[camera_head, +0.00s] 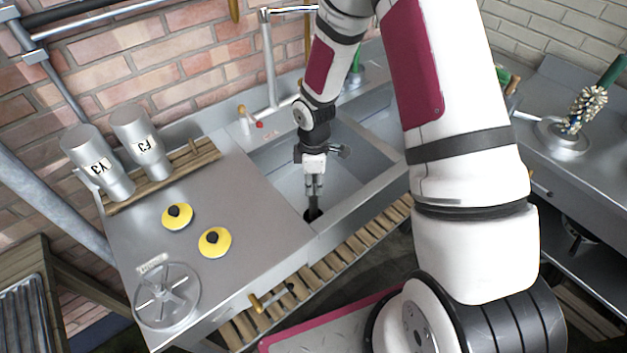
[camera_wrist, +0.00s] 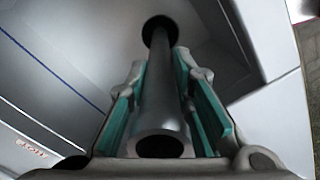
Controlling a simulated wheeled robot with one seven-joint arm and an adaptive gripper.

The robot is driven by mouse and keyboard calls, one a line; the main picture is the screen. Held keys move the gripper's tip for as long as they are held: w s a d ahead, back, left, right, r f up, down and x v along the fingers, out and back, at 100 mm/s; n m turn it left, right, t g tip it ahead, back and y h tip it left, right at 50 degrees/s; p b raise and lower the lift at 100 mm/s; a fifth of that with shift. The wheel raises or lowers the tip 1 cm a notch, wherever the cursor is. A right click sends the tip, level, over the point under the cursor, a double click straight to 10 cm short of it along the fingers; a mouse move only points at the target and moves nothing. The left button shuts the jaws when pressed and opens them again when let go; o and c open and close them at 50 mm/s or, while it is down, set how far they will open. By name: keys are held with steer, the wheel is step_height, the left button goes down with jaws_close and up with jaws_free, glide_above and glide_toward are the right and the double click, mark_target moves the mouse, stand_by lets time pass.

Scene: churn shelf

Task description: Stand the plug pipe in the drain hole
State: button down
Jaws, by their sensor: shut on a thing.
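The plug pipe (camera_wrist: 158,100) is a dark grey tube with an open near end. My gripper (camera_wrist: 165,95) has its teal-padded fingers on both sides of it and is shut on it. In the head view my gripper (camera_head: 314,190) points down into the sink basin (camera_head: 262,165), near its front left corner, with the dark pipe (camera_head: 312,203) below the fingers. The pipe's far end meets a black round shape (camera_wrist: 160,30). I cannot tell whether this is the drain hole or the pipe's own wider end, or whether the pipe is seated.
The steel counter left of the basin holds two yellow discs with black knobs (camera_head: 177,216) (camera_head: 215,242), a spoked wheel (camera_head: 167,296) and two labelled cylinders (camera_head: 97,165) (camera_head: 141,143) on a wooden rack. A tap (camera_head: 268,60) stands behind the basin. Basin walls are close to my gripper.

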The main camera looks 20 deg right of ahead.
steer(key=shift+f, duration=0.1)
steer(key=c, duration=1.3)
jaws_free()
steer(key=shift+c, duration=0.2)
step_height(320, 180, up, 12)
steer(key=shift+r, duration=0.4)
steer(key=s+d+r+m+t+h, duration=0.1)
steer(key=s+r+m, duration=0.25)
steer(key=r, duration=0.65)
steer(key=s+a+r+m+t+y, duration=0.1)
steer(key=s+r+m+t, duration=0.3)
steer(key=s+r+m, duration=0.6)
steer(key=s+r, duration=0.6)
steer(key=s, duration=0.2)
